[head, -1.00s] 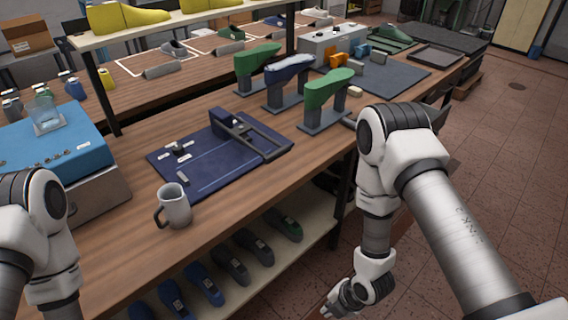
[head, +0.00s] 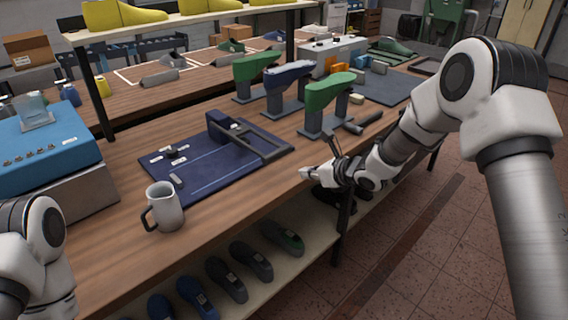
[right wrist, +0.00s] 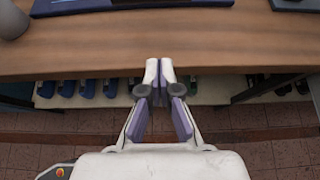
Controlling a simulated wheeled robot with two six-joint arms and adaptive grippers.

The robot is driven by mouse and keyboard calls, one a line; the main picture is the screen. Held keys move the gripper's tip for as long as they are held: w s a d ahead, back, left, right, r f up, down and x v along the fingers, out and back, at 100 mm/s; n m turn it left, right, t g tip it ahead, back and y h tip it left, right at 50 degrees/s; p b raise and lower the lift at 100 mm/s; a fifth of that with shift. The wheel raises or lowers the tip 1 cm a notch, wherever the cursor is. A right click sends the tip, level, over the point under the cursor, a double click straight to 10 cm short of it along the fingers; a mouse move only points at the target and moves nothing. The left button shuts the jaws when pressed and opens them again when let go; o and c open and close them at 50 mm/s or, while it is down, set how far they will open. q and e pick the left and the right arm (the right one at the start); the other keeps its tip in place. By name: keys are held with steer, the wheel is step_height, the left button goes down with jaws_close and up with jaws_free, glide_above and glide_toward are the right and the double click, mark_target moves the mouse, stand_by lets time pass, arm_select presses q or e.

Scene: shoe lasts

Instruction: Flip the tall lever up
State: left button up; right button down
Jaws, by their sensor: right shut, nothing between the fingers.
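A dark blue board (head: 215,174) lies on the wooden bench in the head view. It carries a long dark frame (head: 262,143) lying low beside a blue block (head: 217,121), and small dark upright pieces (head: 174,153) among white labels. I cannot tell for sure which part is the tall lever. My right gripper (head: 306,173) is by the bench's front edge, right of the board and apart from it. In the right wrist view its fingers (right wrist: 160,72) are together and empty; the board's edge shows at the top. My left arm is at lower left, its gripper out of view.
A grey mug (head: 166,208) stands front left of the board. Green and blue shoe lasts on stands (head: 325,95) and a hammer (head: 365,122) are behind my right gripper. A blue-topped machine (head: 45,150) is at left. Shoes lie on the shelf below.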

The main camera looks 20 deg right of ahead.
steer(key=p+x, duration=0.2)
steer(key=x, duration=0.7)
steer(key=shift+w, duration=0.1)
steer(key=r, duration=0.1)
steer(key=r+p, duration=0.1)
steer(key=w+r+p, duration=0.1)
steer(key=shift+a, duration=0.3)
steer(key=shift+s+r, duration=0.1)
steer(key=shift+r, duration=0.25)
steer(key=shift+f, duration=0.1)
steer(key=shift+w, duration=0.2)
